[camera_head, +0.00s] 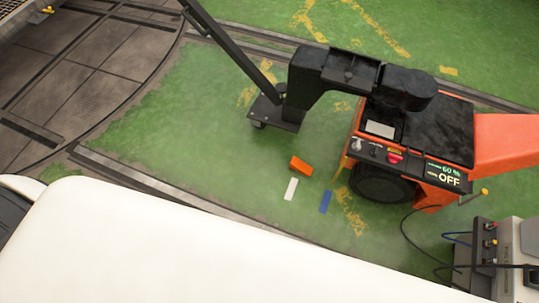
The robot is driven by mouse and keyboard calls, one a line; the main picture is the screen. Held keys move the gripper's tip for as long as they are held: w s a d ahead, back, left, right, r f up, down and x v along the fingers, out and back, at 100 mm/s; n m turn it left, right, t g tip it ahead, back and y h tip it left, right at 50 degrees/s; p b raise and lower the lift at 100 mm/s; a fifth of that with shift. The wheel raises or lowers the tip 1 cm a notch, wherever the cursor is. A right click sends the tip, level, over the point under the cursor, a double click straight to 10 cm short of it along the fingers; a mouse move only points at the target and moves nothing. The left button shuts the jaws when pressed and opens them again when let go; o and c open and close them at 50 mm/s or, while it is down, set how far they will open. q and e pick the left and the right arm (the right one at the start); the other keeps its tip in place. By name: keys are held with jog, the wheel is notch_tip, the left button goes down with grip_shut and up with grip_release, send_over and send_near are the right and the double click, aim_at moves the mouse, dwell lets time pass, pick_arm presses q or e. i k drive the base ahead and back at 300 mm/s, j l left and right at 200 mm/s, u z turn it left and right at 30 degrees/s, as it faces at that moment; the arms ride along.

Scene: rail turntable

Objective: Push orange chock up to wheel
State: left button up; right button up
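The orange chock (301,165) lies on the green floor near the middle of the view. The dark wheel (382,184) sits under the near side of an orange and black machine (440,130), to the right of the chock. A clear gap of floor lies between chock and wheel. The wheel's upper part is partly hidden by the machine's body. Neither of my grippers shows in this view.
A black boom (345,68) reaches left from the machine. A grey box with cables (485,245) stands lower right. A large white surface (190,250) fills the foreground.

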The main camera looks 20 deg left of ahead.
aim_at(296, 164)
jog(key=u, duration=0.15)
jog(key=i+j+z, duration=0.15)
jog(key=z, duration=0.35)
jog(key=i+j+z, duration=0.1)
jog(key=z, duration=0.4)
jog(key=j+z, duration=0.25)
jog(key=z, duration=0.25)
jog(key=i+j, duration=0.05)
